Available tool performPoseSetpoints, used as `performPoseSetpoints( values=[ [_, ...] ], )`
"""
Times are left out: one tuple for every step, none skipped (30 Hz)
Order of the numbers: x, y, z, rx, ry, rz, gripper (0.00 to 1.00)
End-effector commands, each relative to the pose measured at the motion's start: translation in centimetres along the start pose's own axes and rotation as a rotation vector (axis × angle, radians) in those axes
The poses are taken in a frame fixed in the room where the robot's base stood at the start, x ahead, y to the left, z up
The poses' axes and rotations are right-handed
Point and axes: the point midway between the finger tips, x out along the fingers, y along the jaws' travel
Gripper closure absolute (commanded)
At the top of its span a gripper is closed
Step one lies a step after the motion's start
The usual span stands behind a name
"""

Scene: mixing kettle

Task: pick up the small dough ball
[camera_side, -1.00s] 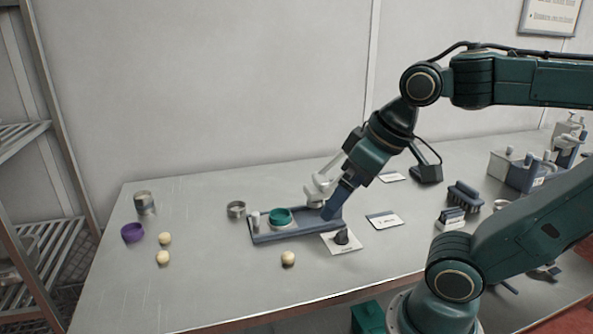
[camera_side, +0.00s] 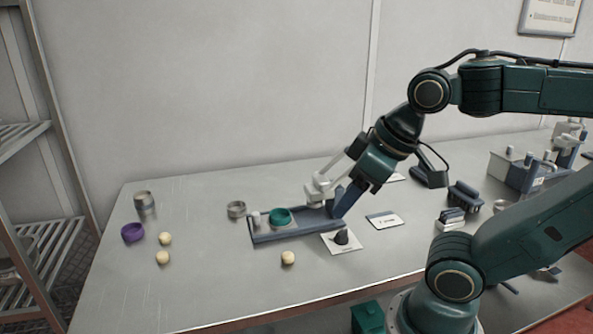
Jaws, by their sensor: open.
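Three pale dough balls lie on the steel table. One dough ball (camera_side: 288,258) is alone in front of the blue-grey tray (camera_side: 290,236). Two more, an upper one (camera_side: 165,239) and a lower one (camera_side: 162,258), lie at the left beside a purple bowl (camera_side: 132,232). I cannot tell clearly which is smallest. My gripper (camera_side: 326,205) is open and empty over the right end of the tray, up and to the right of the lone ball. It is apart from every ball.
A green bowl (camera_side: 280,217) sits on the tray. A metal ring (camera_side: 236,209) stands behind the tray, and a metal can (camera_side: 145,203) at far left. A dark cone (camera_side: 342,237) stands on a white card. The left front table is clear.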

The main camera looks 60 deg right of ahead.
Motion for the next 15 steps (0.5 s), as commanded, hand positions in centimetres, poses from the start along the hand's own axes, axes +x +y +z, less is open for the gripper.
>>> performPoseSetpoints(
  values=[
    [0.1,0.1,-0.2,-0.023,-0.008,0.001,0.47],
    [0.2,0.1,-0.3,-0.043,-0.013,0.001,0.47],
    [0.3,0.2,-0.5,-0.074,-0.02,0.001,0.47],
    [0.4,0.2,-0.7,-0.1,-0.027,0.001,0.47],
    [0.5,0.3,-0.9,-0.129,-0.035,0.001,0.47],
    [0.7,0.3,-1.2,-0.171,-0.044,0.001,0.47],
    [0.8,0.4,-1.4,-0.206,-0.053,0.0,0.47],
    [1.0,0.5,-1.6,-0.243,-0.061,-0.002,0.47],
    [1.2,0.6,-1.9,-0.293,-0.074,-0.004,0.47],
    [1.4,0.7,-2.2,-0.333,-0.083,-0.006,0.47],
    [1.6,0.8,-2.4,-0.373,-0.092,-0.009,0.47],
    [1.9,0.9,-2.8,-0.427,-0.105,-0.014,0.47],
    [2.1,1.0,-3.0,-0.467,-0.114,-0.017,0.47],
    [2.3,1.1,-3.2,-0.507,-0.123,-0.022,0.47],
    [2.6,1.2,-3.6,-0.561,-0.135,-0.028,0.47]
  ],
)
